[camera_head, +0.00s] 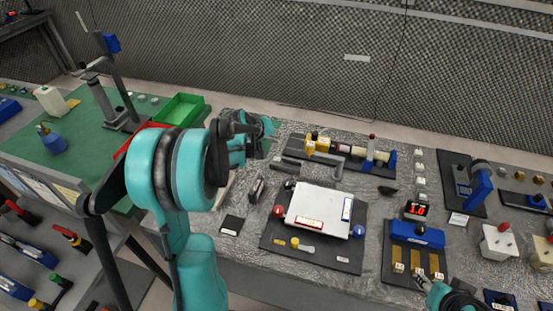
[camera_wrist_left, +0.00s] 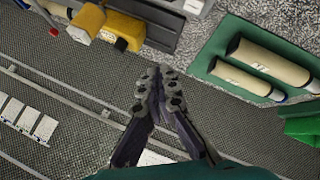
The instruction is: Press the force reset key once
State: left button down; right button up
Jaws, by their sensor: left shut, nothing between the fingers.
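I cannot read which key is the force reset key. A dark board (camera_head: 395,245) at the lower right carries a blue block (camera_head: 417,235), a red digital display (camera_head: 415,209) and gold strips with small pale labels (camera_head: 398,267). My right gripper (camera_head: 424,282) reaches in at the bottom edge, close to the front of these strips; its fingers are too small to judge. My left gripper (camera_head: 262,134) is shut and empty, raised left of the centre and far from that board. Its closed fingers (camera_wrist_left: 158,82) also show in the left wrist view.
A white plate (camera_head: 320,208) with coloured knobs around it sits on a dark base in mid-table. A bench rig with a yellow block (camera_head: 321,144) stands behind it. A green tray (camera_head: 180,110) is at the left. Small pale blocks (camera_head: 420,180) line the right side.

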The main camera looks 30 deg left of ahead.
aim_at(276, 160)
pick_arm(q)
jog(key=shift+f, duration=0.1)
notch_tip(276, 160, down, 9)
jog(key=b, duration=0.6)
jog(key=shift+r+b, duration=0.2)
jog(key=shift+b, duration=0.1)
dwell(0.9)
jog(key=shift+f+b, duration=0.35)
jog(key=shift+f, duration=0.1)
jog(key=shift+f+b, duration=0.4)
jog(key=shift+f, duration=0.05)
dwell(0.5)
jog(key=shift+r, duration=0.1)
jog(key=shift+r+p, duration=0.65)
jog(key=shift+r, duration=0.15)
